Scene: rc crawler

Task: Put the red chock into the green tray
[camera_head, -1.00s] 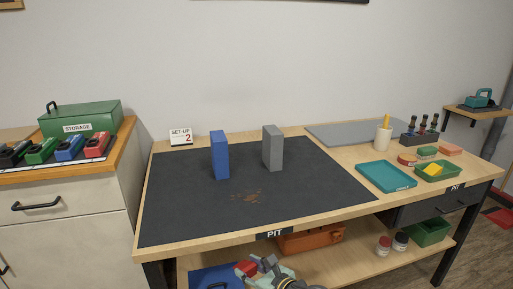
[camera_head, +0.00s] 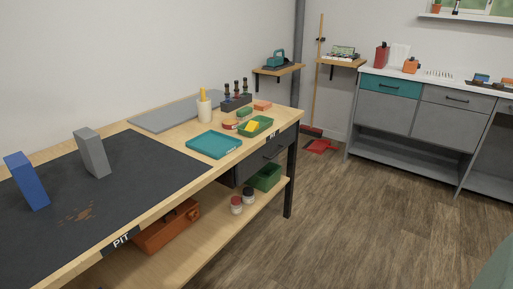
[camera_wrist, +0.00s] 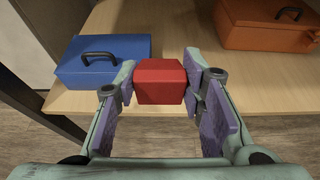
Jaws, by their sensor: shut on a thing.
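My gripper (camera_wrist: 159,72) is shut on the red chock (camera_wrist: 159,88) in the wrist view, with a finger pad on each side of it. The chock is held in front of the lower shelf's edge. Neither shows clearly in the head view. A green tray (camera_head: 268,131) with a yellow piece in it stands on the bench top near its right end. A deeper green bin (camera_head: 266,181) sits on the lower shelf at the right.
A teal tray (camera_head: 214,146) lies left of the green tray. A blue box (camera_wrist: 104,68) and an orange toolbox (camera_wrist: 265,28) are on the lower shelf. A blue block (camera_head: 27,182) and a grey block (camera_head: 92,153) stand on the dark mat.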

